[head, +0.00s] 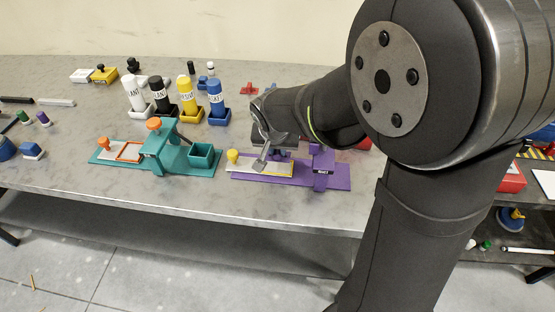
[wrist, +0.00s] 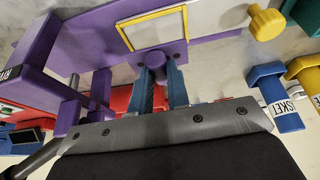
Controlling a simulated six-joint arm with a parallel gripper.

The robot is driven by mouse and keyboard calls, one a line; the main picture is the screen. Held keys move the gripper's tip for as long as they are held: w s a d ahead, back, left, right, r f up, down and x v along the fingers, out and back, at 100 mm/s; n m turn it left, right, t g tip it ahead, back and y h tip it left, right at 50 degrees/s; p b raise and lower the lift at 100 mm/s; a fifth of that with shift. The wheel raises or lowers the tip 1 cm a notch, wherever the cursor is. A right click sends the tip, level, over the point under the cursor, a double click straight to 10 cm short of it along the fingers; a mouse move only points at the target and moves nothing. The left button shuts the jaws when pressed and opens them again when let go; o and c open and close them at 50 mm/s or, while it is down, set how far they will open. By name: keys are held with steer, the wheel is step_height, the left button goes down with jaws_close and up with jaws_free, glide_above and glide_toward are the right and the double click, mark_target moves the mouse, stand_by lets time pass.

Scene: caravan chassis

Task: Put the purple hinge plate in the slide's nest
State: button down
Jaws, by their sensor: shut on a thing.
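The purple fixture (head: 335,182) lies along the front of the bench, with a purple upright at its right end and a yellow knob (head: 233,156) at its left. Its pale slide has a yellow-edged nest (wrist: 150,15). My gripper (wrist: 160,84) is shut on a purple piece with a round stud, which I take to be the hinge plate (wrist: 153,62). The plate is right beside the yellow nest edge in the wrist view; I cannot tell whether it touches the slide. In the head view my gripper (head: 262,160) is over the slide and hides most of the plate.
A teal fixture (head: 180,158) with an orange knob and an open bin stands just left. White, black, yellow and blue bottles (head: 215,95) stand in holders behind. Red items lie behind my gripper. The purple upright (wrist: 35,55) stands close beside my gripper.

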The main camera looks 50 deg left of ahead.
mark_target(277, 155)
steer(key=shift+f, duration=2.1)
steer(key=shift+f, duration=0.2)
steer(key=c, duration=1.4)
jaws_free()
steer(key=shift+r, duration=0.1)
steer(key=shift+s+r, duration=0.1)
steer(key=shift+r, duration=0.5)
steer(key=v, duration=1.1)
steer(key=shift+d, duration=0.1)
steer(key=shift+f, duration=0.1)
